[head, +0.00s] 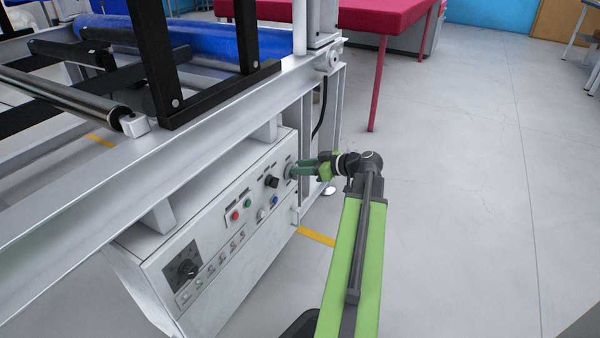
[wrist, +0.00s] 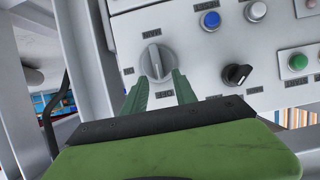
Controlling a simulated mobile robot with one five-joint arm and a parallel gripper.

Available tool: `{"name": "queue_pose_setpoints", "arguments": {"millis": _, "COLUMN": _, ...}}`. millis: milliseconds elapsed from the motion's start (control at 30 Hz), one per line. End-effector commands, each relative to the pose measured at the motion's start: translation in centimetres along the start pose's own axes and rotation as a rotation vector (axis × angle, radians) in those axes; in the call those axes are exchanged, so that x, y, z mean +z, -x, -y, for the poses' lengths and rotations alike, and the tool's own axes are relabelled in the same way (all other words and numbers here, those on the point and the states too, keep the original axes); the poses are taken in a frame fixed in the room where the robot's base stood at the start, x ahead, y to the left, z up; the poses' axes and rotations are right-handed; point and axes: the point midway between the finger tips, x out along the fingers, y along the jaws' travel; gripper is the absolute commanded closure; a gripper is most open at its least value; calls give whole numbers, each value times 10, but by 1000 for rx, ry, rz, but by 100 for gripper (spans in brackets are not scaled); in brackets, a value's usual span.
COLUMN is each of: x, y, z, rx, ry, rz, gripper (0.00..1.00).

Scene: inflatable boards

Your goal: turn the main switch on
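A round grey rotary switch (wrist: 156,60) with a raised grip bar is on the light control panel (head: 215,265); its bar stands roughly upright in the wrist view. In the head view my gripper (head: 298,169) is at the panel's far right end and hides most of the switch.
A black selector (head: 271,181), blue button (head: 274,200), green button (head: 248,202) and red button (head: 234,215) are nearby on the panel. A metal beam (head: 150,150) overhangs the panel.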

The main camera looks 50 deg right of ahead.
Motion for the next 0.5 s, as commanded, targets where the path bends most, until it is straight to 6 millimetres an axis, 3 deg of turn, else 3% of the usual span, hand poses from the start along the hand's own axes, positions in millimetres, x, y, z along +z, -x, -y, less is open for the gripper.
{"name": "queue_pose_setpoints", "arguments": {"millis": 333, "x": -1, "y": -5, "z": 0, "rx": 0, "ry": 0, "rz": 0, "gripper": 68}}
{"name": "queue_pose_setpoints", "arguments": {"millis": 500, "x": -1, "y": -5, "z": 0, "rx": -1, "ry": 0, "rz": 0, "gripper": 90}}
